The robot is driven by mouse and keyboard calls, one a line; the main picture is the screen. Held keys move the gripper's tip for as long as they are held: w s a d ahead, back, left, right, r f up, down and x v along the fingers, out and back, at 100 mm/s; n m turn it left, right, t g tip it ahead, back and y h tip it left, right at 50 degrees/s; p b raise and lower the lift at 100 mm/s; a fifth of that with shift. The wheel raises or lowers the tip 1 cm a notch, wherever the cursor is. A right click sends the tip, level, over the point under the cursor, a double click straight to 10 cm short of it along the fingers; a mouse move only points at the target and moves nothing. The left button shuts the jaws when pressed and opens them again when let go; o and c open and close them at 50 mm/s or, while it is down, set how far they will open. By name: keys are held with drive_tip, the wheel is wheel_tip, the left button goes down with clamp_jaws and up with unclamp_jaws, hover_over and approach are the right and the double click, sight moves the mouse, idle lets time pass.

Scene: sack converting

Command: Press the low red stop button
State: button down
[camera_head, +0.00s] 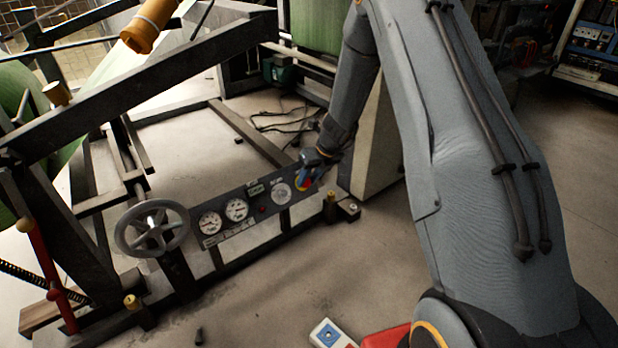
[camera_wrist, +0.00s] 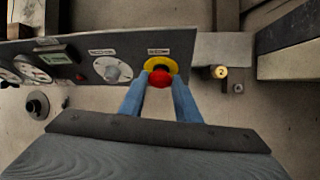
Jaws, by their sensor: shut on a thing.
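The red stop button (camera_wrist: 160,78) sits on a yellow round base (camera_wrist: 160,64) at the right end of a dark panel (camera_wrist: 135,45) in the wrist view. My gripper's (camera_wrist: 161,82) two blue fingers reach up to the button, one on each side, and are shut on it. In the head view the panel (camera_head: 246,222) is mounted low on the frame.
The panel also carries dials (camera_head: 236,210), a grey knob (camera_head: 281,193) and a small red lamp (camera_head: 263,209). A grey handwheel (camera_head: 154,227) stands to the left. A pale cabinet (camera_head: 376,150) is close to the right of my gripper. Open floor lies in front.

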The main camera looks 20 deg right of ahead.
drive_tip(key=shift+w+f, duration=0.1)
drive_tip(key=shift+w, duration=0.05)
drive_tip(key=c, duration=1.3)
unclamp_jaws()
drive_tip(key=shift+a, duration=0.1)
drive_tip(key=shift+p, duration=0.3)
drive_tip(key=p+v, duration=0.3)
drive_tip(key=v, duration=0.4)
drive_tip(key=shift+r, duration=0.3)
